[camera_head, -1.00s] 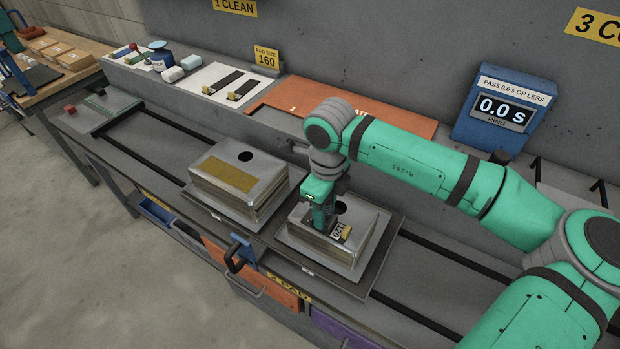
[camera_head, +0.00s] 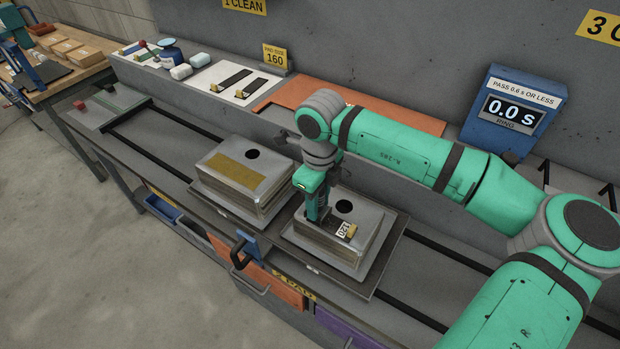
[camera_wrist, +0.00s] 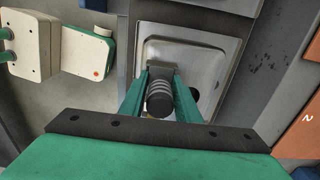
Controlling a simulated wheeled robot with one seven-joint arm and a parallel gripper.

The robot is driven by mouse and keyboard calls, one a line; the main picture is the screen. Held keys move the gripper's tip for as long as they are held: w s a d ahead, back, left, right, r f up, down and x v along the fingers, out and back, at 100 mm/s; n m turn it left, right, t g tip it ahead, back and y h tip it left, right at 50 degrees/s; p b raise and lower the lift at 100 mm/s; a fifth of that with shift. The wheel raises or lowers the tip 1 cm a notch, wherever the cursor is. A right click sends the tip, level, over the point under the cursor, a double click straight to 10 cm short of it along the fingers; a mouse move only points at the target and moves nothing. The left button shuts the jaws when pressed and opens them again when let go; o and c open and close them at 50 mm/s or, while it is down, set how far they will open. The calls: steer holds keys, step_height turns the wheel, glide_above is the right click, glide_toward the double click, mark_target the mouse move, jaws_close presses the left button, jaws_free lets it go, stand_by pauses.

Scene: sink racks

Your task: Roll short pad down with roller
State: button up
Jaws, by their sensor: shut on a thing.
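My gripper (camera_head: 317,212) is low over the right metal block (camera_head: 370,238), fingers closed. In the wrist view its green fingers (camera_wrist: 160,95) are shut on the roller's ringed dark handle (camera_wrist: 159,103). The roller's lower end is at the block's top face, mostly hidden by the fingers in the head view. The short pad (camera_head: 331,224) is a dark strip on that top face, with a 120 label and a yellow tab at its right end. The roller end is at the pad's left part; I cannot tell exact contact.
A second metal block (camera_head: 262,196) with a tan pad (camera_head: 234,172) stands to the left. Two dark strips lie on a white board (camera_head: 238,84) behind, near an orange mat (camera_head: 350,105). A blue timer box (camera_head: 515,110) reads 0.0 s. Dark rails run along the bench.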

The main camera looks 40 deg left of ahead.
steer(key=shift+s+a, duration=0.15)
steer(key=shift+a, duration=0.5)
step_height(320, 180, up, 3)
steer(key=shift+r, duration=0.1)
steer(key=shift+d+r, duration=0.1)
steer(key=shift+r, duration=2.3)
